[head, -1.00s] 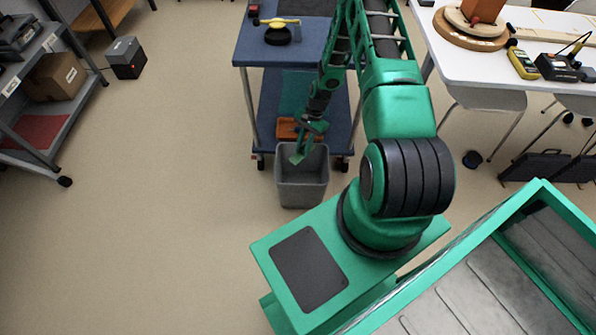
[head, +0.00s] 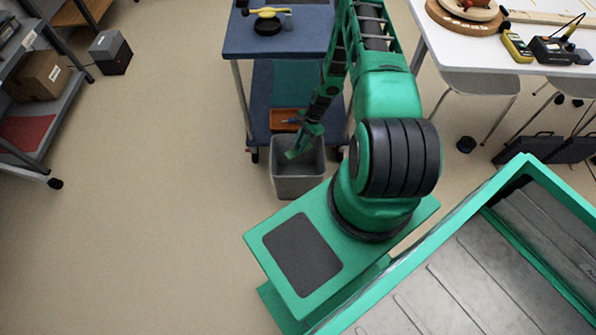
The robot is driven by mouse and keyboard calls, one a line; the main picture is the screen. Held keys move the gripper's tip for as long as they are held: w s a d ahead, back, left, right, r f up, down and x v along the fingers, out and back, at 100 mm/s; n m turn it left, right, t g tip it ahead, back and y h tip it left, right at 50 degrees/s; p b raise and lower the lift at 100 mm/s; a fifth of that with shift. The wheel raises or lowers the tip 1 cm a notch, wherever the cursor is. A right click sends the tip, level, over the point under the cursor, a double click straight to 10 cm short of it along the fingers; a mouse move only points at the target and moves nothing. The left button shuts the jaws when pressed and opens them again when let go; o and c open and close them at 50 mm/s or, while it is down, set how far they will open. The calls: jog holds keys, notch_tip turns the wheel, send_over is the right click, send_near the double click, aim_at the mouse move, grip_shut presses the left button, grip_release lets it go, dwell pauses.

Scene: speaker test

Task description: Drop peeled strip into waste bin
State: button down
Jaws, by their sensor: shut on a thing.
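The grey waste bin (head: 298,186) stands on the floor in front of the blue cart, its open top facing up. My gripper (head: 293,153) points down at the bin's mouth, over the opening toward its left side. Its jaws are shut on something. The peeled strip is too small or too hidden by the fingers to make out. I cannot tell whether the fingertips are above the rim or a little inside the bin.
The blue cart (head: 240,48) stands right behind the bin, with an orange tray (head: 285,121) on its lower shelf. A white table (head: 480,60) with tools is at the right. A grey shelf with a cardboard box (head: 42,80) is at the left.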

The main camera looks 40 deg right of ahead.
jog(key=shift+f, duration=0.15)
jog(key=c, duration=1.5)
grip_release()
notch_tip(320, 180, up, 4)
jog(key=shift+w+r, duration=0.1)
jog(key=shift+r, duration=0.1)
jog(key=s+a+r, duration=0.1)
jog(key=a+r, duration=0.1)
jog(key=a, duration=0.1)
jog(key=s+a+r, duration=0.1)
jog(key=a+r, duration=0.1)
jog(key=a, duration=0.2)
jog(key=s+a+r, duration=0.1)
jog(key=a+r, duration=0.1)
jog(key=a, duration=0.2)
jog(key=shift+a+r, duration=0.15)
jog(key=shift+r, duration=0.15)
